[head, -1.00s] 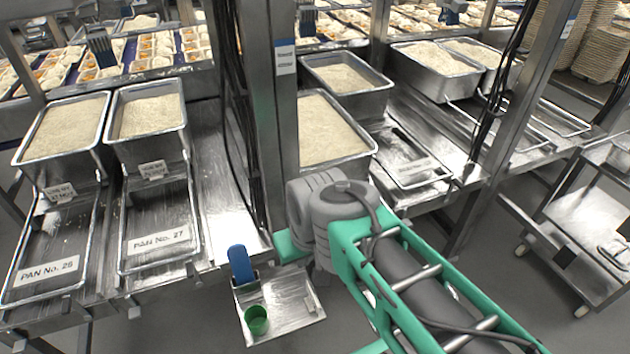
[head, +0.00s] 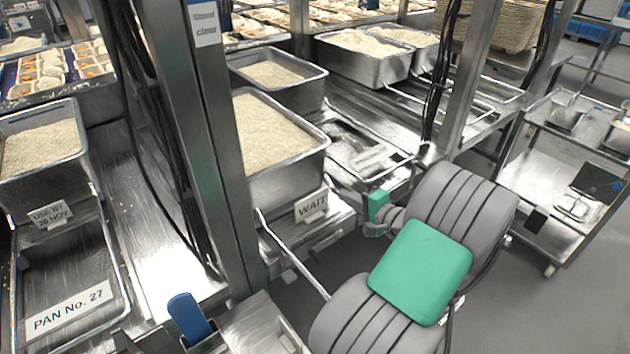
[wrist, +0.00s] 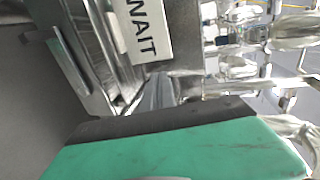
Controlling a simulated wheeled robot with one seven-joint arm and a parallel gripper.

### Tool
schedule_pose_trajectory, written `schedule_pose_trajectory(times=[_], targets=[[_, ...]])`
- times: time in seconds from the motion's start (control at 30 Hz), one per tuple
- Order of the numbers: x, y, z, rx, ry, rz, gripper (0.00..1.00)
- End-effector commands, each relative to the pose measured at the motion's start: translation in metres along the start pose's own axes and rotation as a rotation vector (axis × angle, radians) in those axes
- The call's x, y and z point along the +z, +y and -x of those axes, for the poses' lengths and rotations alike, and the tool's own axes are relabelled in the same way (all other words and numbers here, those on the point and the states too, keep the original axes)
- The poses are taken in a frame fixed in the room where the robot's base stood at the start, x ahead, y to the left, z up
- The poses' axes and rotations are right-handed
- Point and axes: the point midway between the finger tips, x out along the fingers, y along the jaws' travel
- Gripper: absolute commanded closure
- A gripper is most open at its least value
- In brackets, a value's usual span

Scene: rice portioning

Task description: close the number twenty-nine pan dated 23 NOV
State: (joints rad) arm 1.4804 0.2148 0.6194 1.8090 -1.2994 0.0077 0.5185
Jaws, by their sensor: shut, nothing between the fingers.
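No label reading number twenty-nine or 23 NOV is legible in these views. A rice-filled steel pan (head: 290,165) behind the post stands open, with a WAIT card (head: 311,205) at its front corner. The card also shows large in the wrist view (wrist: 143,32). Right of this pan, a flat metal frame (head: 402,180) carries a label too small to read. My gripper (head: 376,229) is shut and empty, just right of and below the WAIT card. In the wrist view, a green part of mine with a dark edge fills the bottom.
Another open rice pan (head: 40,150) stands at left, with a use-by card and a plate marked PAN No. 27 (head: 68,308) below. A steel post (head: 215,150) with hanging black cables blocks the middle left. A trolley (head: 570,180) stands at right, with bare floor before it.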

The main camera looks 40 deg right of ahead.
Motion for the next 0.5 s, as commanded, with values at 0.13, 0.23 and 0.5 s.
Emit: schedule_pose_trajectory(times=[0.13, 0.23, 0.5], targets=[[-0.008, 0.000, -0.016, 0.001, 0.015, -0.001, 1.00], [-0.011, 0.001, -0.036, 0.002, 0.021, 0.000, 1.00], [-0.012, -0.001, -0.094, 0.003, 0.020, 0.002, 1.00]])
